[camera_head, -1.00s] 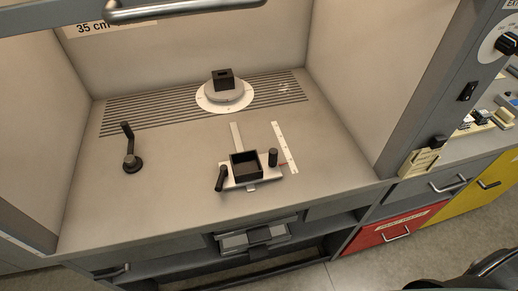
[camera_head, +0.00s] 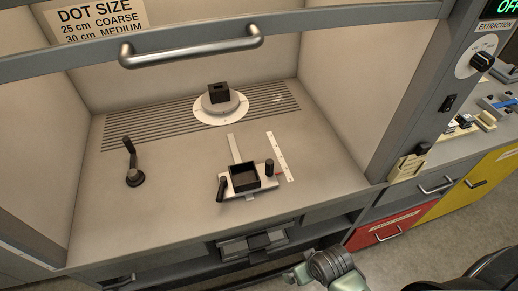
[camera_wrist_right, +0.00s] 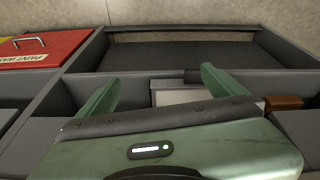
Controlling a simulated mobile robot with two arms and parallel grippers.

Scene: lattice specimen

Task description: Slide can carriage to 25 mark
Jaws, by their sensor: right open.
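The can carriage is a black open-topped box (camera_head: 244,177) on a white plate, with a dark knob (camera_head: 269,168) at its right and a dark lever handle (camera_head: 221,188) at its left. It sits near the front of the hood floor, on a narrow rail strip (camera_head: 234,148). A white scale strip (camera_head: 280,157) lies to its right; its marks are too small to read. My right gripper (camera_wrist_right: 160,95) is open and empty in the right wrist view, facing the shelf space below. My right arm shows at the bottom of the head view, below the carriage. My left gripper is out of view.
A turntable (camera_head: 220,107) with a black block stands at the back, and a crank (camera_head: 132,165) stands at left. The hood's sash handle (camera_head: 190,45) crosses above. A red drawer (camera_head: 385,229) and grey frame edges are near my right arm.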

